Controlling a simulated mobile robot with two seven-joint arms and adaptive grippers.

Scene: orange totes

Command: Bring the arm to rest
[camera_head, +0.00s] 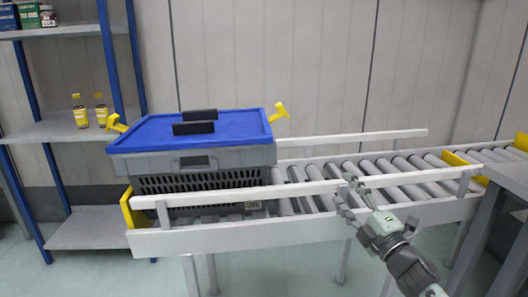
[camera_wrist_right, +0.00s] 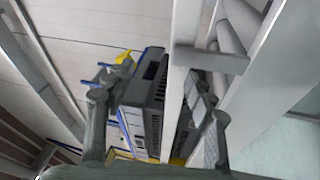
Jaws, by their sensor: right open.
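My right gripper (camera_head: 350,196) is open and empty at the near side rail of the roller conveyor (camera_head: 215,240), to the right of a grey crate with a blue lid. Its two fingers are spread in the right wrist view (camera_wrist_right: 158,115). From the head view I cannot tell whether the fingers touch the rail. The right arm comes in from the lower right. My left gripper is not in view.
The grey crate (camera_head: 230,158) with its blue lid (camera_head: 240,128) and yellow handles sits at the conveyor's left end. A shelf (camera_head: 60,130) with bottles stands at the left. Grey posts (camera_head: 490,225) stand at the right. The rollers right of the crate are bare.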

